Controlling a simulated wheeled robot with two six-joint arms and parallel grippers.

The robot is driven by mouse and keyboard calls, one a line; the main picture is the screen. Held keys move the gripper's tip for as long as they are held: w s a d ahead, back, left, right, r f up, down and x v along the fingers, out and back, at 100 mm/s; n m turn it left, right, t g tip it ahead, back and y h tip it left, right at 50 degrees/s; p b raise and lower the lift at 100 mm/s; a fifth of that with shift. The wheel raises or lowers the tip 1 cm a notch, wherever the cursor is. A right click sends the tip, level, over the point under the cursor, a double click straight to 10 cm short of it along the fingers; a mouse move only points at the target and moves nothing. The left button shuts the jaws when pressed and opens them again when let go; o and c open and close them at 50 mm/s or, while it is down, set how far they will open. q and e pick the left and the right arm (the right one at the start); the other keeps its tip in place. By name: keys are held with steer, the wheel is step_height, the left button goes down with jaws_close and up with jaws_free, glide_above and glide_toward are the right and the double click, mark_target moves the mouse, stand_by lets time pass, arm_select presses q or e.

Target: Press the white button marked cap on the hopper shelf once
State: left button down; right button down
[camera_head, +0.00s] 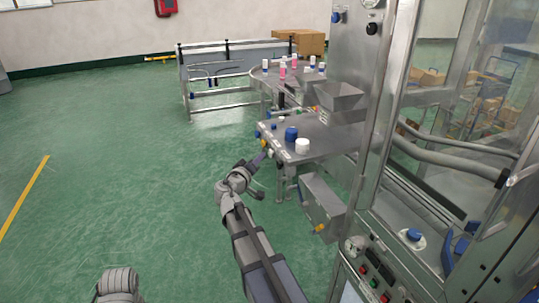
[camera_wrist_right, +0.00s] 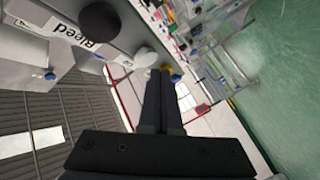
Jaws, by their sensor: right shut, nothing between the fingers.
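The hopper shelf (camera_head: 325,140) stands right of centre in the head view, with small buttons along its front edge too small to read there. My right gripper (camera_head: 260,158) is shut and empty, its tips close to that edge. In the right wrist view its fingers (camera_wrist_right: 164,78) point toward a white round button (camera_wrist_right: 147,60). The tips appear just beside it; I cannot tell whether they touch. The label by this button is not readable. A black button (camera_wrist_right: 100,20) sits farther left, near a "Bleed" label. My left gripper is not in view; only a grey arm part shows bottom left.
A blue cap (camera_head: 291,134) and a white cap (camera_head: 302,146) stand on the shelf. A metal hopper (camera_head: 340,100) is behind them. A grey box (camera_head: 322,200) with a yellow knob hangs below the shelf. The green floor to the left is clear.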

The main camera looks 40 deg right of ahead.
steer(key=shift+d, duration=0.15)
steer(key=shift+s+d, duration=0.1)
steer(key=shift+d, duration=0.15)
steer(key=shift+s+d, duration=0.15)
steer(key=shift+d, duration=0.4)
stand_by(0.7)
steer(key=shift+a, duration=0.15)
steer(key=shift+w+a, duration=0.25)
steer(key=shift+a, duration=0.65)
steer(key=a, duration=0.2)
steer(key=w+a, duration=0.1)
steer(key=a, duration=0.1)
steer(key=shift+a, duration=0.35)
stand_by(0.6)
